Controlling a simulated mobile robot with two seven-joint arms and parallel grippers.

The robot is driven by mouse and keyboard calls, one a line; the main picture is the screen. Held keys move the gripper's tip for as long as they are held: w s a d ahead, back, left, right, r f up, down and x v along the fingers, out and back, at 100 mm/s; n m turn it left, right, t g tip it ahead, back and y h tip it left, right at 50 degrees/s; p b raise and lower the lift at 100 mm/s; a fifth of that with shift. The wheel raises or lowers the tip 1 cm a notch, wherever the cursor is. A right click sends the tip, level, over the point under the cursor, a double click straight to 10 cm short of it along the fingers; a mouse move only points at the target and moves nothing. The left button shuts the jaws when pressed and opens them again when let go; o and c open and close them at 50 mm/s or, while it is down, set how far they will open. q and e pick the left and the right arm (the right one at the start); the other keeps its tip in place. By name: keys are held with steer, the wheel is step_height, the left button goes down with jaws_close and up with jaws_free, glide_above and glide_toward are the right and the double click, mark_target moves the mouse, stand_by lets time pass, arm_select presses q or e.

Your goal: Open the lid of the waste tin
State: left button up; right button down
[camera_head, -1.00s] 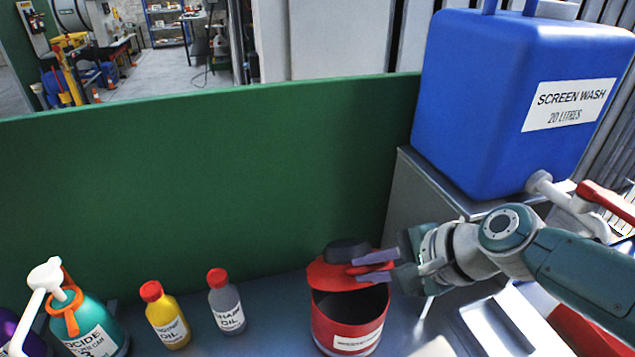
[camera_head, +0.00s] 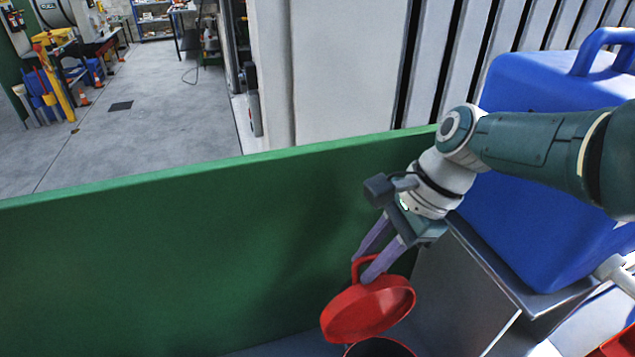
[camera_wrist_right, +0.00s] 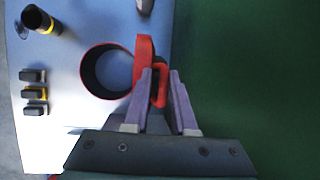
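The waste tin (camera_head: 380,347) is red and shows only its open rim at the bottom of the head view. In the right wrist view the tin (camera_wrist_right: 88,55) is seen from above, with a dark inside. Its red lid (camera_head: 368,315) is tipped up steeply at the tin's rim, with the mouth uncovered. In the wrist view the lid (camera_wrist_right: 143,48) shows edge-on beside the rim. My right gripper (camera_head: 366,268) has its two purple fingers on either side of the lid's red handle (camera_wrist_right: 162,88), seemingly closed on it. My left gripper is not in view.
A green panel (camera_head: 200,260) stands behind the tin. A blue container (camera_head: 540,200) on a grey stand (camera_head: 470,290) is at the right, close to my right arm. In the wrist view, several small dark and yellow items lie at the left of the pale surface (camera_wrist_right: 60,135).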

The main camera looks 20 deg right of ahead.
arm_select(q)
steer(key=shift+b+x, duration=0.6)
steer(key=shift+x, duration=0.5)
arm_select(e)
steer(key=shift+w+d+f, duration=0.2)
steer(key=shift+w+f, duration=0.4)
steer(key=shift+w, duration=0.05)
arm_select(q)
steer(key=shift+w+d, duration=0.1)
arm_select(e)
steer(key=c, duration=0.9)
jaws_free()
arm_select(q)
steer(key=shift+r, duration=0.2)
arm_select(e)
steer(key=shift+r, duration=0.2)
arm_select(q)
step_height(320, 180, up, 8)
steer(key=p, duration=0.8)
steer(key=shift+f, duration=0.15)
arm_select(e)
steer(key=v, duration=0.7)
steer(key=w+v, duration=0.1)
steer(key=v, duration=0.2)
steer(key=shift+a+r, duration=0.2)
steer(key=shift+r, duration=0.15)
